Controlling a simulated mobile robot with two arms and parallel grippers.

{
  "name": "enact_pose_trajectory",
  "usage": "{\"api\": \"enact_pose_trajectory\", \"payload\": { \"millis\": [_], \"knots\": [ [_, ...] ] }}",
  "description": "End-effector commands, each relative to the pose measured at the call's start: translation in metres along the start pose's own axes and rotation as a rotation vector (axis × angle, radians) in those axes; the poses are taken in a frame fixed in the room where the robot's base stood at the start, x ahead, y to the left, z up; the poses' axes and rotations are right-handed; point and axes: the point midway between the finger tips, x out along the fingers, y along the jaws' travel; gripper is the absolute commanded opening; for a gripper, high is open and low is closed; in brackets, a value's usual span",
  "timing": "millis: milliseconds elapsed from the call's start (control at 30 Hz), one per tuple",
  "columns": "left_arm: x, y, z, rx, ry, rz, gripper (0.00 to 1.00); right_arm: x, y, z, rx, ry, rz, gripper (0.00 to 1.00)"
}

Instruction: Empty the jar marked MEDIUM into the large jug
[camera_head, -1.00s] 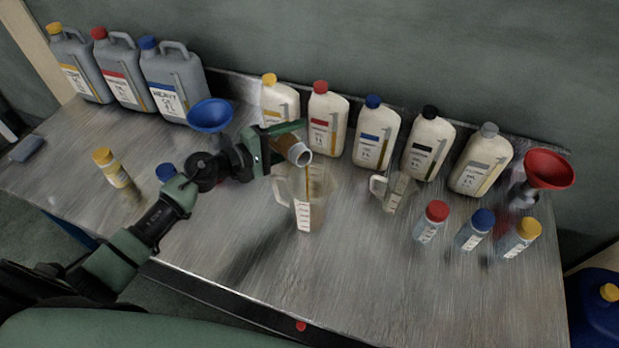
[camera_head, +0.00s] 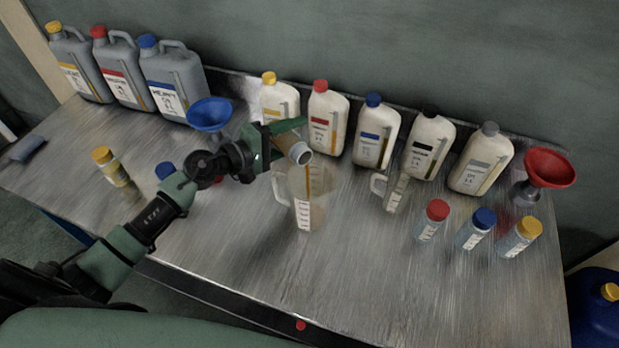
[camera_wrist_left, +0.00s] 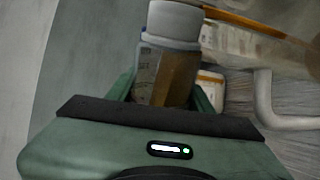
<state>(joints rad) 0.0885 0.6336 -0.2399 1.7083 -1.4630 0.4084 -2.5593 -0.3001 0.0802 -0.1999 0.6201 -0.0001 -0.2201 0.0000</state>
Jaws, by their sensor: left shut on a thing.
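My left gripper (camera_head: 284,140) is shut on an open jar (camera_head: 299,152) holding brown oil. The jar is tilted with its pale mouth pointing right and down, just above the clear large jug (camera_head: 308,212). In the left wrist view, the jar (camera_wrist_left: 166,72) sits between my fingers with brown oil along one side, and a brown streak runs by the jug's (camera_wrist_left: 262,98) wall. I cannot read the jar's label. The jug stands upright on the table, its handle to the left and some brown showing in it. My right gripper is not in view.
A small measuring jug (camera_head: 394,192) stands right of the large jug. White bottles (camera_head: 375,140) line the back. A blue funnel (camera_head: 208,114) is behind my arm, a red funnel (camera_head: 549,168) at the right. A yellow-capped jar (camera_head: 112,168) stands left. The front table is clear.

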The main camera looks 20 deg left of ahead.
Motion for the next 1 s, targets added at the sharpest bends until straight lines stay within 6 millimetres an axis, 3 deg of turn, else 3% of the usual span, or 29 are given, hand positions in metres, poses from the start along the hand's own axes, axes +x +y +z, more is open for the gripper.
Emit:
{"api": "enact_pose_trajectory", "payload": {
  "millis": [1000],
  "knots": [
    [-0.0002, 0.0026, 0.0025, 0.111, 0.015, 0.001, 0.03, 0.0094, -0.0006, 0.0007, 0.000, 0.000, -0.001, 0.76]
  ]
}}
